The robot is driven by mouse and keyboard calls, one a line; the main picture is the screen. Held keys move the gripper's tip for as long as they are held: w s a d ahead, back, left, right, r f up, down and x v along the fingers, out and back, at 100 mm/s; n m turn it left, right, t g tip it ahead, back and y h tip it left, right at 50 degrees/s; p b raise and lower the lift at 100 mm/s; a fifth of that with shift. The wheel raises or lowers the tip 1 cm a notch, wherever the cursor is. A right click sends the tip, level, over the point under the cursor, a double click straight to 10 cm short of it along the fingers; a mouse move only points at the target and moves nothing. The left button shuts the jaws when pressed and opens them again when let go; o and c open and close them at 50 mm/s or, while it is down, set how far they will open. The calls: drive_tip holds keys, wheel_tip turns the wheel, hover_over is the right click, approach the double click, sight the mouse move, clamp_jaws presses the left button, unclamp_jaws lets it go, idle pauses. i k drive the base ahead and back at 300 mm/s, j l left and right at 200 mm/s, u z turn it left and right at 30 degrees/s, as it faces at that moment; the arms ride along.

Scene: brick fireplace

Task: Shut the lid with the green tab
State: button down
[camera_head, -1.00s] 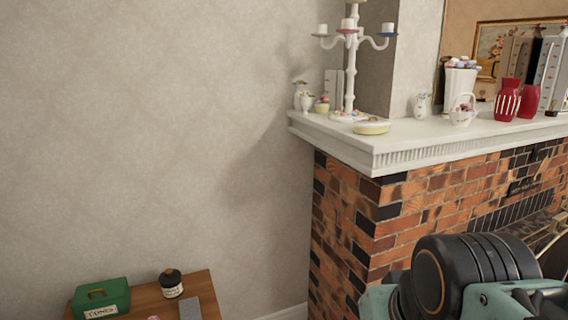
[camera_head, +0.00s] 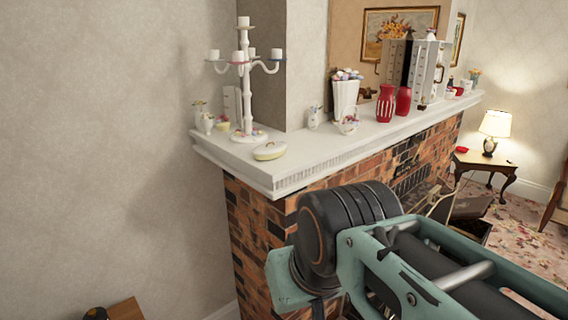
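I see no lid with a green tab in the head view. A dark brown box-like thing (camera_head: 468,208) stands on the floor beyond the fireplace, partly hidden by my arm. I cannot tell whether it has a lid or a tab. My teal and black arm crosses the lower right of the view. My gripper's fingers do not show.
A brick fireplace (camera_head: 262,235) with a white mantel (camera_head: 300,160) stands ahead. The mantel bears a white candelabra (camera_head: 243,95), red vases (camera_head: 386,103) and other ornaments. A small wooden table (camera_head: 125,310) shows at the bottom left. A lamp table (camera_head: 485,162) stands far right.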

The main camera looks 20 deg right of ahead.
sight(477, 207)
drive_tip(key=z, duration=2.25)
drive_tip(key=i+l, duration=0.1)
drive_tip(key=l, duration=0.25)
drive_tip(key=i+l+u, duration=0.1)
drive_tip(key=l, duration=0.3)
drive_tip(key=i+l, duration=0.2)
drive_tip(key=l, duration=0.15)
drive_tip(key=i+l, duration=0.2)
drive_tip(key=l, duration=0.15)
drive_tip(key=i+l+u, duration=0.1)
drive_tip(key=i, duration=0.35)
drive_tip(key=i+l+u, duration=0.1)
drive_tip(key=i+l, duration=0.3)
drive_tip(key=i+l+u, duration=0.1)
drive_tip(key=i+u, duration=0.35)
drive_tip(key=i, duration=0.7)
drive_tip(key=i+z, duration=0.1)
drive_tip(key=i, duration=1.1)
